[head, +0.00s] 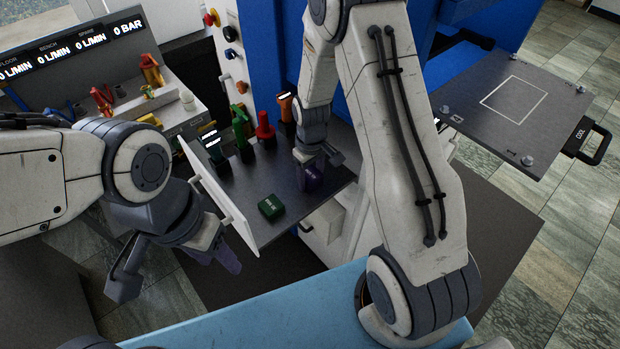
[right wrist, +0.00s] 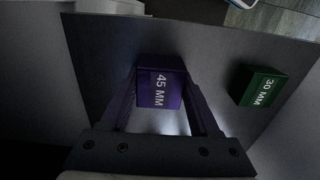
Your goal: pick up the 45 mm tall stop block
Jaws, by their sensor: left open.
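The purple stop block marked 45 MM (right wrist: 160,88) is between the fingers of my right gripper (right wrist: 161,92) in the right wrist view. The fingers lie along both its sides with no clear gap, so the gripper looks shut on it. In the head view the block (head: 312,180) is at the right of the dark drawer floor, partly covered by the right gripper (head: 318,160). I cannot tell whether it touches the floor. My left gripper (head: 175,275) is open and empty, outside the drawer at its left front.
A green block marked 30 MM (head: 271,207) lies on the drawer floor (head: 265,185), apart from the purple block. Several coloured-handled tools, including a red one (head: 265,128), stand along the drawer's back. A press plate (head: 475,105) is at the right. A light blue surface (head: 260,315) lies in front.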

